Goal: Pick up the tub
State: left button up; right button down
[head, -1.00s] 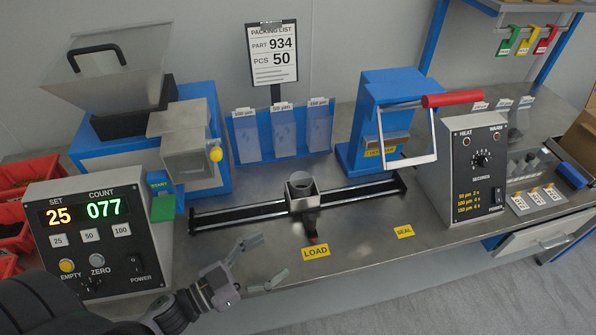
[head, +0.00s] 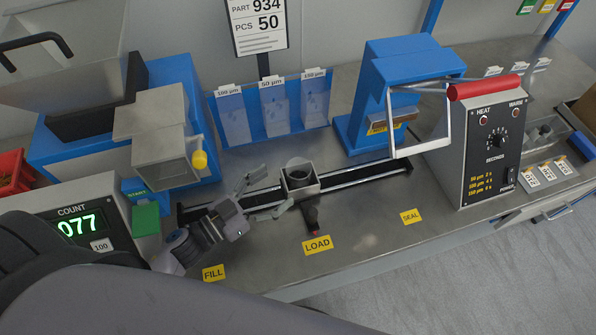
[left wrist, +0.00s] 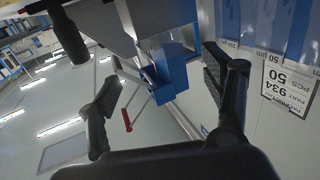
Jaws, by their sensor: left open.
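The tub is a small grey square cup with a dark round opening (head: 300,181). It sits upright on the black slide rail in the head view, behind the LOAD label. My left gripper (head: 268,194) is open just left of the tub, with its fingertips spread toward the tub's left side. The near fingertip is close to the tub; I cannot tell whether it touches. In the left wrist view the open fingers (left wrist: 165,95) show with nothing clearly held between them. A grey block at that view's top edge is cut off, and I cannot tell whether it is the tub. My right gripper is out of view.
The rail (head: 365,178) runs along the bench. The counting machine's grey chute (head: 165,162) stands left, the blue sealer (head: 385,90) behind right, with its red handle (head: 487,87). A bag rack (head: 270,108) stands behind. Bench near the SEAL label (head: 411,216) is clear.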

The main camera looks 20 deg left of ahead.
aim_at(288, 175)
pick_arm(q)
jog(key=x, duration=0.3)
jog(key=shift+w, duration=0.1)
jog(key=x, duration=0.2)
jog(key=p+x, duration=0.1)
jog(key=x, duration=0.1)
jog(key=shift+w+a, duration=0.2)
jog(key=shift+w, duration=0.05)
jog(key=shift+w+d+f, duration=0.1)
jog(key=shift+w+d, duration=0.25)
jog(key=shift+w, duration=0.1)
jog(key=shift+s, duration=0.1)
jog(key=shift+c, duration=0.5)
jog(key=c, duration=1.3)
